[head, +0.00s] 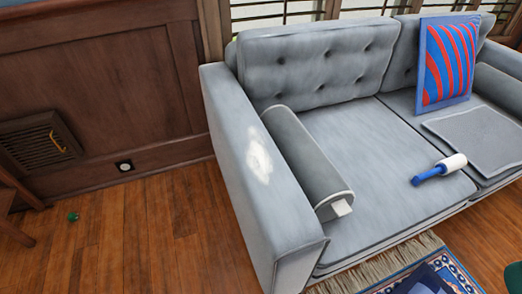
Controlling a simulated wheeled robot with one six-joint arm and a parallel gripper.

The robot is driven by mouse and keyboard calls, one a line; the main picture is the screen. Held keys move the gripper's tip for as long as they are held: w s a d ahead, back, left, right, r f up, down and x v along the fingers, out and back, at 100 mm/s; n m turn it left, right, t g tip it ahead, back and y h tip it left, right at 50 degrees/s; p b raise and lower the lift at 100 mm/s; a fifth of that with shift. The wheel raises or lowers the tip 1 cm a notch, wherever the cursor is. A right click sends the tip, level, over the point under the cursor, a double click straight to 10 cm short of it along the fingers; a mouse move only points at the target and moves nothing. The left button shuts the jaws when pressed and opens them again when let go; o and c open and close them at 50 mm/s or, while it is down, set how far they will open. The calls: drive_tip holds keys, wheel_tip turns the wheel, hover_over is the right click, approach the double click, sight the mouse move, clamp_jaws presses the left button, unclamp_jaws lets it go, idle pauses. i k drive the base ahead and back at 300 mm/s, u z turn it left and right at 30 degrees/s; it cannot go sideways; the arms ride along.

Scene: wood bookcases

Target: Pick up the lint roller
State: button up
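The lint roller (441,168) lies on the grey sofa's seat, towards the right of the head view. It has a blue handle pointing left and towards the front edge, and a white roll at its upper right end. The roll's end lies close to a flat grey cloth or pad. My gripper is not in view.
The grey sofa (262,200) has a bolster (306,155) by its left arm and a blue and red striped pillow (447,60). A flat grey pad (480,134) lies on the right seat. Wood floor (150,240) is open at left; a fringed rug (425,270) lies in front.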

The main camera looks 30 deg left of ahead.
sight(445, 167)
drive_tip(key=k, duration=1.1)
drive_tip(key=u, duration=0.95)
drive_tip(key=i, duration=1.3)
drive_tip(key=z, duration=0.65)
drive_tip(key=i, duration=0.35)
drive_tip(key=z, duration=0.35)
